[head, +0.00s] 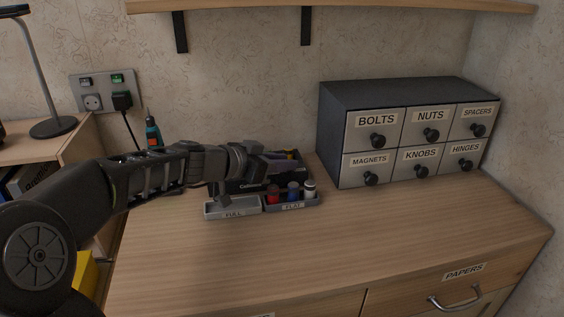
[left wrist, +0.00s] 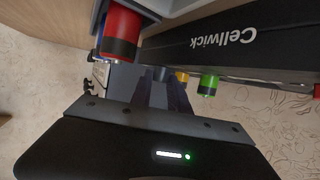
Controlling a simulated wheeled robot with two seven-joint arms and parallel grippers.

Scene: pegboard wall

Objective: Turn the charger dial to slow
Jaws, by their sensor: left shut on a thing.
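The charger (head: 232,187) is a dark box marked Cellwick on the wooden cabinet top, and it is upside down in the left wrist view (left wrist: 205,45). My left gripper (head: 270,163) is over the charger and hides part of it. In the left wrist view the left gripper's fingers (left wrist: 163,90) close on a small grey round thing (left wrist: 160,73), which seems to be the charger dial. Its pointer and any slow mark cannot be read. My right gripper is in neither view.
A grey tray marked FULL (head: 224,213) and one marked FLAT (head: 306,206) stand before the charger. The flat tray holds red (head: 272,194), blue (head: 293,191) and white (head: 309,190) batteries.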

